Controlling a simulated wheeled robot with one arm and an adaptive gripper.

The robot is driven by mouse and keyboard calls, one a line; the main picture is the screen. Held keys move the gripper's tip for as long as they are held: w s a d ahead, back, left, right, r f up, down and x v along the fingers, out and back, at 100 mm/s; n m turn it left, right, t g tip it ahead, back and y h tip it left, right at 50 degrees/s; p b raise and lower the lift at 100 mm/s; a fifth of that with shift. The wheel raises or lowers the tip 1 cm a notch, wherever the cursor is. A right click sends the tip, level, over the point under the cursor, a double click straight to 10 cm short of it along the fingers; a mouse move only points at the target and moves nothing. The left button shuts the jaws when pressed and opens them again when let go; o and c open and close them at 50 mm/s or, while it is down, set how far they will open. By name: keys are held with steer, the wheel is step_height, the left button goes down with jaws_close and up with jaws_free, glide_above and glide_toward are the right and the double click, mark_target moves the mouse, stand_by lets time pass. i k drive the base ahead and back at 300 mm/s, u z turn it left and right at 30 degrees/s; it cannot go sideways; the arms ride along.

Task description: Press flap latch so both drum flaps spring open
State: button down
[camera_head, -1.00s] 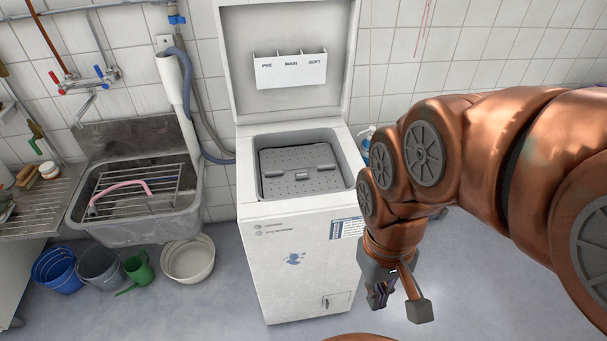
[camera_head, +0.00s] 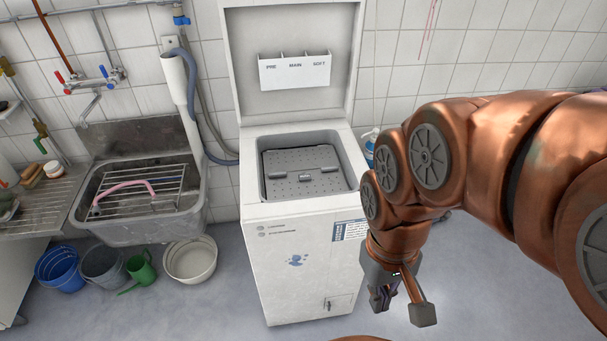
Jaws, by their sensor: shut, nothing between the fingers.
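The white top-loading washer (camera_head: 305,270) stands in the middle with its lid (camera_head: 290,95) raised. Inside its top opening, the grey perforated drum flaps (camera_head: 285,188) lie closed and level. A small light-grey latch (camera_head: 304,177) sits at the middle of their seam, with a darker raised bar on either side of it. My gripper (camera_head: 402,302) hangs at the right of the washer's front, pointing down, lower than the opening.
The raised lid with its detergent tray (camera_head: 295,70) stands behind the opening. A sink (camera_head: 140,228) with a rack and pink hose is at left. Buckets (camera_head: 190,260) and a green watering can (camera_head: 140,270) stand on the floor. A bottle (camera_head: 370,140) is behind the washer's right side.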

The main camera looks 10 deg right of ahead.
mark_target(304, 177)
steer(key=u, duration=1.9)
steer(key=i, duration=2.1)
steer(key=z, duration=3.1)
